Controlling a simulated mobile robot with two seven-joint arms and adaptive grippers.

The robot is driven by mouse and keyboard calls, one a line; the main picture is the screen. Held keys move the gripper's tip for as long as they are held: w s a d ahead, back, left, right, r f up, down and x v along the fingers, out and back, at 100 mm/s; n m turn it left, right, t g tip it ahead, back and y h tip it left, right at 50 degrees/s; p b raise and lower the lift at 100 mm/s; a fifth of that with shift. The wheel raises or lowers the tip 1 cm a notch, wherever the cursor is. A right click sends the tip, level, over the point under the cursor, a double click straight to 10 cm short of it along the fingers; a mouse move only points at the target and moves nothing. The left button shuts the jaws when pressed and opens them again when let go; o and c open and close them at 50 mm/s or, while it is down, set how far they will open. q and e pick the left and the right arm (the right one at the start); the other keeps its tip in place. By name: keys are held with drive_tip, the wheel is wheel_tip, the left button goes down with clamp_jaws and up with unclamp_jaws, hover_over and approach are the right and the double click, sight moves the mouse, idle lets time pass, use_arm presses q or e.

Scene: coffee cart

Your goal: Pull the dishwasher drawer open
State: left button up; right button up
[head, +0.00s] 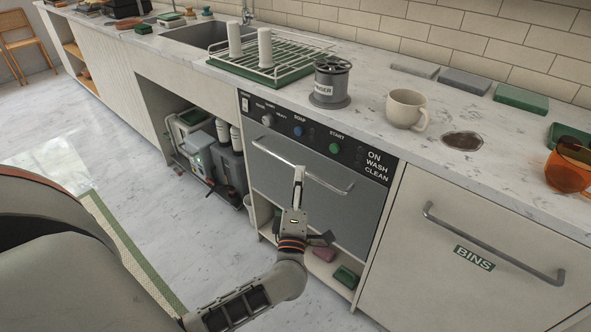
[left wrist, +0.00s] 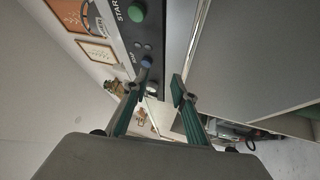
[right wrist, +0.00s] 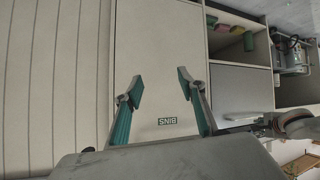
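The dishwasher drawer (head: 290,190) has a grey front that sits flush in the counter, below a black control panel (head: 310,140). Its long horizontal bar handle (head: 325,184) runs across the upper front. My left gripper (head: 298,176) is at the middle of this handle, fingers pointing toward it. In the left wrist view my left gripper (left wrist: 160,82) is open, its two fingers apart near the drawer front. I cannot tell whether the bar lies between them. My right gripper (right wrist: 157,88) is open and empty, facing the bins door (right wrist: 158,60); it is out of the head view.
An open shelf with sponges (head: 346,276) lies under the drawer. The bins door (head: 475,250) with its own handle is to the right. An open bay with machines (head: 205,150) is to the left. A mug (head: 405,108) and a knock-out canister (head: 330,85) stand on the counter above.

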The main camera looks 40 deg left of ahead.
sight(288, 162)
use_arm(q)
drive_tip(key=shift+w+a+f+n+g+y+b, duration=0.35)
drive_tip(key=shift+w+a+f+n+g, duration=0.3)
drive_tip(key=shift+w+a, duration=0.75)
drive_tip(key=shift+w+a+f+n+g+y+b, duration=0.45)
drive_tip(key=shift+w+a+n, duration=0.5)
drive_tip(key=shift+a, duration=0.8)
drive_tip(key=shift+w+a+f+n+g+y+b, duration=0.15)
drive_tip(key=shift+w+a+f+n+g+y, duration=0.4)
drive_tip(key=shift+w+a, duration=0.85)
drive_tip(key=shift+s+a+r, duration=0.15)
drive_tip(key=shift+s, duration=0.05)
clamp_jaws()
